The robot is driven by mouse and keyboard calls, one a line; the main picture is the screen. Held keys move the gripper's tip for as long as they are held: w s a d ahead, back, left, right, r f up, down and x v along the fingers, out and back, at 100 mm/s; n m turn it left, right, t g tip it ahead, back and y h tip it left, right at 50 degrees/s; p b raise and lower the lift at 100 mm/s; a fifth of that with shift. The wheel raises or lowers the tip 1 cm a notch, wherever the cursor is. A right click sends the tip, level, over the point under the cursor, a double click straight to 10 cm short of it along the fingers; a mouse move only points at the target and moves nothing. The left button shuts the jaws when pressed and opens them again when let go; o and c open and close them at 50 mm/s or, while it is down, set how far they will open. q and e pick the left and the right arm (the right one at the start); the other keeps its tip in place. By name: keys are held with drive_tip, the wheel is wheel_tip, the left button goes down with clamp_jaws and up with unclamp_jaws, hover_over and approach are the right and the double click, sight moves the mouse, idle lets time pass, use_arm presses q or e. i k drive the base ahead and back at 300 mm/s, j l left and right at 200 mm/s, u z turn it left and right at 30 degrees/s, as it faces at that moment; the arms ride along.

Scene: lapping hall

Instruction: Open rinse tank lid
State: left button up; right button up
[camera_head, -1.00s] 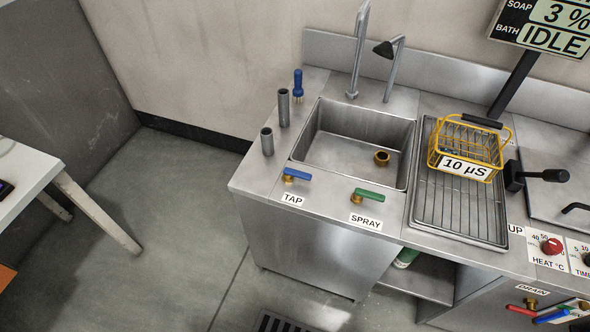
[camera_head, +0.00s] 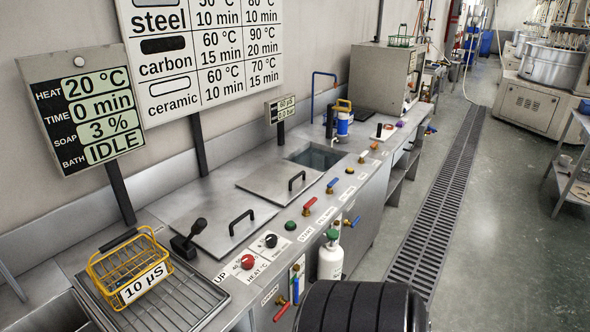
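Two flat steel lids with black bar handles lie on the long steel counter. The nearer lid (camera_head: 205,213) lies flat, with its handle (camera_head: 241,221) near its right edge. The farther lid (camera_head: 272,178) also lies flat, with its handle (camera_head: 297,180) on the right. Just beyond it is an open square tank (camera_head: 317,156) with what looks like water in it. I cannot tell for sure which lid belongs to the rinse tank. Neither of my grippers shows in this view.
A yellow basket (camera_head: 127,268) stands on a ribbed drainer (camera_head: 178,297) at lower left. A black lever (camera_head: 188,238) stands beside the nearer lid. Knobs and coloured valve handles line the counter's front edge. A white bottle (camera_head: 330,262) stands in front. Floor is open right of the counter.

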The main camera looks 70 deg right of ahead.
sight(279, 182)
drive_tip(key=z, duration=2.15)
drive_tip(key=i+l+u, duration=0.1)
drive_tip(key=u, duration=0.25)
drive_tip(key=i+l+u, duration=0.1)
drive_tip(key=u, duration=0.2)
drive_tip(key=l+u, duration=0.2)
drive_tip(key=u, duration=0.15)
